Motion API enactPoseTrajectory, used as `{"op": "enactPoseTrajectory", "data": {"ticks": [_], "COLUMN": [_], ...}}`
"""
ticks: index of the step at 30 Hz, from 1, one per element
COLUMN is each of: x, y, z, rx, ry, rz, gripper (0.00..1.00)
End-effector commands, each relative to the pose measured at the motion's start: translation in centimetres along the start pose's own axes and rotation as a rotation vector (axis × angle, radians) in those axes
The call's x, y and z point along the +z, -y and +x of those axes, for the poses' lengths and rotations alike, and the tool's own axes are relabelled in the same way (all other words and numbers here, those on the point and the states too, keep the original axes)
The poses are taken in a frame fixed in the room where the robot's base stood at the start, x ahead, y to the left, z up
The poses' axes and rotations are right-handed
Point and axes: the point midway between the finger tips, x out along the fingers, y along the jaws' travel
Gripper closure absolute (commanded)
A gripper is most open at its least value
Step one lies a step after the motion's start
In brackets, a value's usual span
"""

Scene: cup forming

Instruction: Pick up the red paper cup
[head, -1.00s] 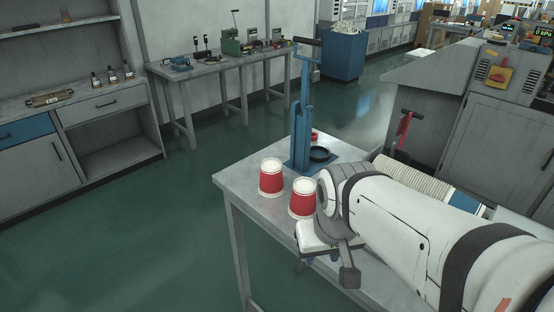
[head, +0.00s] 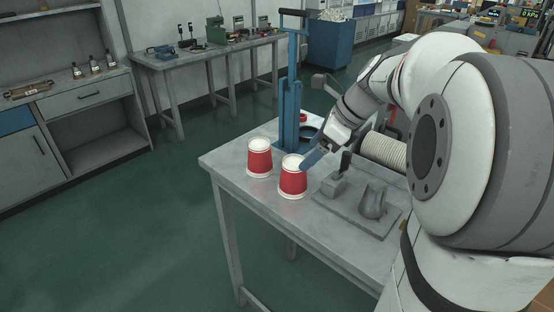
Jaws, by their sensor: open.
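Two red paper cups with white rims and bases stand on the metal table (head: 225,162). The left red cup (head: 259,160) is a little farther back. The right red cup (head: 293,180) is nearer the middle of the table. My gripper (head: 326,160) is open and empty, just right of the right cup's upper edge. A blue finger overlaps or nearly touches that cup in the picture; I cannot tell whether they touch. My arm comes in from the right and hides part of the table's back right.
A blue lever press (head: 290,110) stands behind the cups, with a dark ring at its base. A grey plate with a raised fixture (head: 373,203) lies right of the cups. A ribbed white stack (head: 384,151) lies behind it. The table's left front is clear.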

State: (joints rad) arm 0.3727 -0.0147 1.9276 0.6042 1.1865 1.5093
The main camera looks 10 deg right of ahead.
Motion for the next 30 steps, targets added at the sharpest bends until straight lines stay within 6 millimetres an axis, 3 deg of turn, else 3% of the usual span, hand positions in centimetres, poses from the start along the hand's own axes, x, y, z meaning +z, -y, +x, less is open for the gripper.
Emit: {"op": "enactPoseTrajectory", "data": {"ticks": [18, 26, 30], "x": [0.7, 0.7, 0.7], "y": [0.5, 0.5, 0.5], "z": [7.4, 7.7, 7.7], "rx": [0.003, 0.001, 0.001], "ry": [0.006, 0.006, 0.006], "rz": [0.023, 0.022, 0.022], "gripper": [0.20, 0.20, 0.29]}}
